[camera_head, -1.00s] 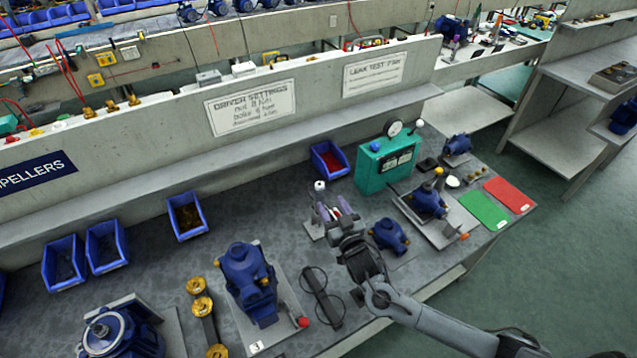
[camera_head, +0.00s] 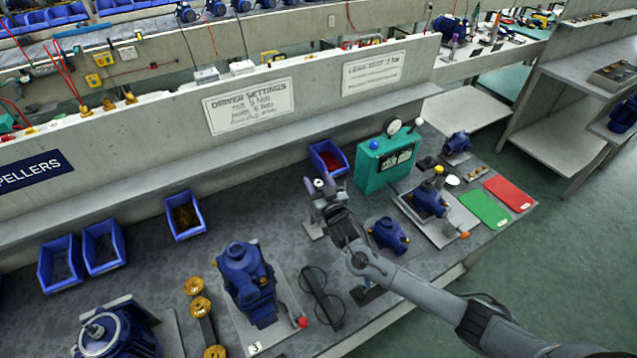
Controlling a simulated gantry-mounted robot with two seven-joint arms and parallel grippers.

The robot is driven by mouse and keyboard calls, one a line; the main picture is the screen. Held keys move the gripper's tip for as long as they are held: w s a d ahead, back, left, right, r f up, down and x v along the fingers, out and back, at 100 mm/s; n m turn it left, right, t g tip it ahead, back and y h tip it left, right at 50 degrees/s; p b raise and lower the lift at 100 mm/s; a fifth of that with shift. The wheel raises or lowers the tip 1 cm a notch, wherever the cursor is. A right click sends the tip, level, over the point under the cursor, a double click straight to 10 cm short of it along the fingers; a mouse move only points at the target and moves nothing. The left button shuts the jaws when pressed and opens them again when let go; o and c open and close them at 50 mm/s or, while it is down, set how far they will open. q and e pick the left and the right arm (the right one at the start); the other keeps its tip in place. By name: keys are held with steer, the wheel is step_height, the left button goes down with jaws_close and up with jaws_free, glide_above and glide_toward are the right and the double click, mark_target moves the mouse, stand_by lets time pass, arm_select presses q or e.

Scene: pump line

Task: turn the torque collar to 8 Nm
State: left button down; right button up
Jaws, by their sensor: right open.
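My right gripper (camera_head: 321,185) reaches in from the lower right. Its two purple-tipped fingers are open, one on each side of a small white-topped upright tool (camera_head: 319,183). I cannot tell whether the fingers touch it. The tool stands on a small grey stand (camera_head: 312,230) on the bench. The fingers and wrist hide most of the tool, and its collar and scale cannot be made out. A wall sign headed "DRIVER SETTINGS" (camera_head: 249,105) hangs behind, its smaller lines blurred. My left gripper is not in view.
Blue pumps stand close by, one right of my wrist (camera_head: 389,234) and one on a plate at left (camera_head: 243,280). A teal test box (camera_head: 385,160) and a blue bin of red parts (camera_head: 328,158) stand behind.

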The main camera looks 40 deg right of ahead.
steer(key=shift+c, duration=0.4)
steer(key=c, duration=0.9)
